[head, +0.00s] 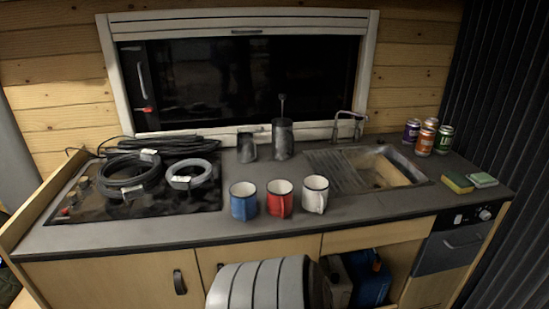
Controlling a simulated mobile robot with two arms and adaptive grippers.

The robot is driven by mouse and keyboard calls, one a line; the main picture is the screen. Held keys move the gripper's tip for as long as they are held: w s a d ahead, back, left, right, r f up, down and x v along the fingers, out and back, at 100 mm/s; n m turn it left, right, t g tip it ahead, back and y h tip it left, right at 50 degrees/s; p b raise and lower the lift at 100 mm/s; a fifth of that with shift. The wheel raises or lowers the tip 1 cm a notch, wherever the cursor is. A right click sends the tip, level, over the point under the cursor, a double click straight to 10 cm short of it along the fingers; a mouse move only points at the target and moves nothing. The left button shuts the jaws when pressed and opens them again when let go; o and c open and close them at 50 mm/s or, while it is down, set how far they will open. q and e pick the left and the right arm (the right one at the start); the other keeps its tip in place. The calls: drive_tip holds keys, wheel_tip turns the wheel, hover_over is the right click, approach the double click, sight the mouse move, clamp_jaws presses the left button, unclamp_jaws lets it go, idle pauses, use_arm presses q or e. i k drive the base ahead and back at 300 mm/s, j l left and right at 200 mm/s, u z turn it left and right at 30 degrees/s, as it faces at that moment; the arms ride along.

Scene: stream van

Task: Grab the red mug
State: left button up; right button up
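The red mug (280,200) stands upright near the front edge of the dark counter. It has a pale inside and a dark rim. A blue mug (243,202) stands close on its left and a white mug (315,195) close on its right. Neither of my grippers shows in the head view, and nothing is seen touching the red mug.
Coiled cables (130,178) lie on the hob (85,205) at left. Two dark metal vessels (283,140) stand behind the mugs. A sink (390,172), several cans (425,142) and a sponge (457,183) are at right. A grey ribbed rounded object (262,287) is below the counter edge.

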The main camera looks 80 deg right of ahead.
sight(280, 192)
drive_tip(key=z, duration=2.75)
